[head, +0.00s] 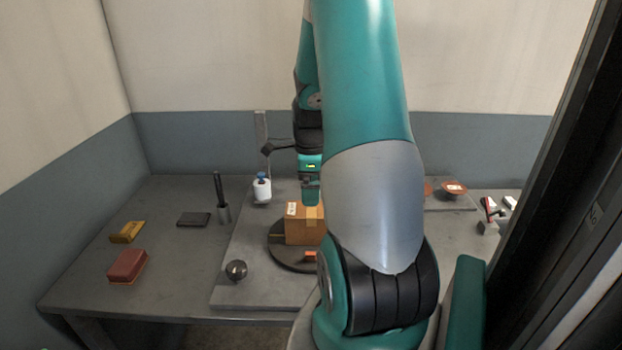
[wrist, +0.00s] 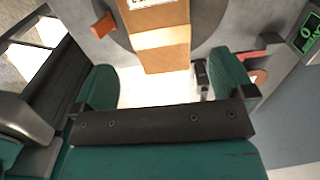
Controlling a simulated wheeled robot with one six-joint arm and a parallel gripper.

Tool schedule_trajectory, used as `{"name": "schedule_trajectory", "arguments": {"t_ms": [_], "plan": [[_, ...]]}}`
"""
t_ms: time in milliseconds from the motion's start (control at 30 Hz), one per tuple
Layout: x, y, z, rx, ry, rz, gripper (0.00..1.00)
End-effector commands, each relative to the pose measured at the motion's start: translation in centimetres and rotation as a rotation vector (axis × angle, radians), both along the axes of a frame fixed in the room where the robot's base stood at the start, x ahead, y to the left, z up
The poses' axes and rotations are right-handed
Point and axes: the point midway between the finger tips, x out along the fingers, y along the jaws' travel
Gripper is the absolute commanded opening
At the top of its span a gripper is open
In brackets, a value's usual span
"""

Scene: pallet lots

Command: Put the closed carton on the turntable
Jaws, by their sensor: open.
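The closed carton (head: 303,228), a brown box with a tape band and a white label, sits on the dark round turntable (head: 278,251). My arm hides its right part in the head view. In the wrist view the carton (wrist: 163,50) lies just beyond the fingers, with the turntable (wrist: 205,35) under it. My gripper (wrist: 165,85) is open, one green finger at each side, and holds nothing. In the head view my gripper (head: 311,203) is just above and behind the carton.
A white bottle with a blue top (head: 262,188) stands behind the turntable. A dark ball (head: 236,270) lies front left. A red box (head: 128,266), a yellow block (head: 126,232), a dark flat case (head: 194,219) and a cup with a black stick (head: 223,213) are at left.

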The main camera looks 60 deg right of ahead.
Motion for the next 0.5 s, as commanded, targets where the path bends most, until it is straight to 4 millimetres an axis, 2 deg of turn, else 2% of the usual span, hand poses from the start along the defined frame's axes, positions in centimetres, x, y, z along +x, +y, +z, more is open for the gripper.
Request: {"name": "schedule_trajectory", "arguments": {"t_ms": [133,367,467,500], "plan": [[0.1,0.0,1.8,-0.003,-0.001,0.000,1.00],[0.1,0.1,2.4,0.000,-0.001,0.005,1.00],[1.2,1.6,3.0,0.002,-0.015,0.110,1.00],[2.2,3.0,3.5,0.005,-0.027,0.208,1.00]]}}
